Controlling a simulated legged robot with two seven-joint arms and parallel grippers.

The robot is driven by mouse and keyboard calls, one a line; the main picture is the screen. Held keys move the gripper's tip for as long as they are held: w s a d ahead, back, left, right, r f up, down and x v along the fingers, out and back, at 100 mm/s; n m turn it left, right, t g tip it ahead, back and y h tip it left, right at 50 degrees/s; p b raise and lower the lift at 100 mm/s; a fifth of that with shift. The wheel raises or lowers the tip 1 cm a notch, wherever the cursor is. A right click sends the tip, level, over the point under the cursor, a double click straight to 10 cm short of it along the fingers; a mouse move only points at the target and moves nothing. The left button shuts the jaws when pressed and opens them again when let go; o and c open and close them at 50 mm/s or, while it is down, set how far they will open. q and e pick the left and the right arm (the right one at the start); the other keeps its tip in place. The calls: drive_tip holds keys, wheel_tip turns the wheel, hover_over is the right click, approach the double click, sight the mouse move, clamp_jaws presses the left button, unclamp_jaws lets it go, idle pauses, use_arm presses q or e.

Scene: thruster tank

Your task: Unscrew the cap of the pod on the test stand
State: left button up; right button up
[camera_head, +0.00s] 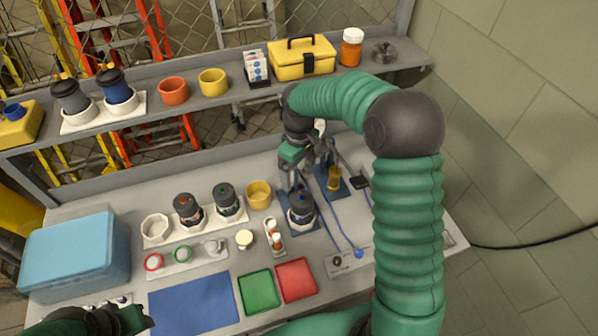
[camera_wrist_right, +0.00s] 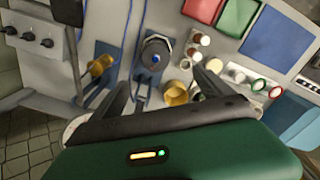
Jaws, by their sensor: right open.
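The pod (camera_head: 301,213) with a dark cap and a blue dot on top stands upright on a blue test stand (camera_head: 313,232) at the middle of the bench. In the right wrist view the pod (camera_wrist_right: 155,56) is seen from above, beyond my fingers. My right gripper (camera_head: 295,188) is open above and just behind the pod's cap. In the right wrist view its spread fingers (camera_wrist_right: 163,88) hold nothing, and the cap shows past the gap between them. My left gripper (camera_head: 132,318) is partly in view at the lower left, and its jaws are unclear.
A second blue stand with a yellow-brown part (camera_head: 334,181) is right of the pod. Two dark pods (camera_head: 224,200) sit in a white rack to the left, beside a yellow cup (camera_head: 258,194). Small bottles (camera_head: 275,240) stand close left. Green and red trays (camera_head: 296,280) lie in front.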

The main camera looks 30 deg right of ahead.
sight(302, 197)
drive_tip(key=f+n+b, duration=0.1)
drive_tip(key=f+n, duration=0.3)
drive_tip(key=f, duration=0.1)
drive_tip(key=f+n+b, duration=0.2)
drive_tip(key=f+n, duration=0.2)
drive_tip(key=f, duration=0.1)
drive_tip(key=d+f+n+b, duration=0.1)
drive_tip(key=f+n+b, duration=0.1)
drive_tip(key=f+n, duration=0.3)
drive_tip(key=shift+d+f, duration=0.1)
drive_tip(key=shift+f, duration=0.15)
drive_tip(key=c, duration=1.4)
drive_tip(key=o, duration=0.7)
drive_tip(key=shift+c, duration=0.2)
drive_tip(key=c, duration=0.6)
